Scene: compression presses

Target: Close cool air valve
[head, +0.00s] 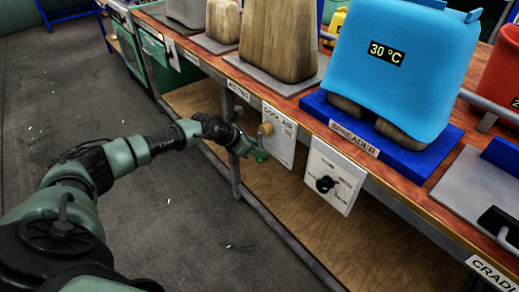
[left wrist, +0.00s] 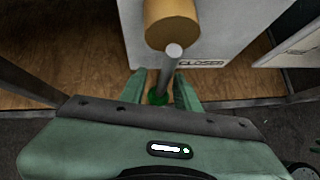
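The cool air valve is a white panel labelled COOL AIR (head: 279,134) on the workbench's front, with a round brass hub (head: 267,129). In the left wrist view the brass hub (left wrist: 172,24) is at the top. A grey lever (left wrist: 170,66) runs down from it to a green end (left wrist: 157,97). The word CLOSED (left wrist: 200,63) shows on the panel's lower edge. My left gripper (head: 260,155) is at the lever's green end. In the wrist view its fingers (left wrist: 163,83) stand apart on either side of the lever, seemingly without gripping it.
A second white panel with a black knob (head: 325,184) is to the right. Above it, a blue 30 °C block (head: 405,55) rests on the blue spreader base (head: 370,139). A wooden shelf (head: 290,207) lies below. The grey floor (head: 190,220) at left is open.

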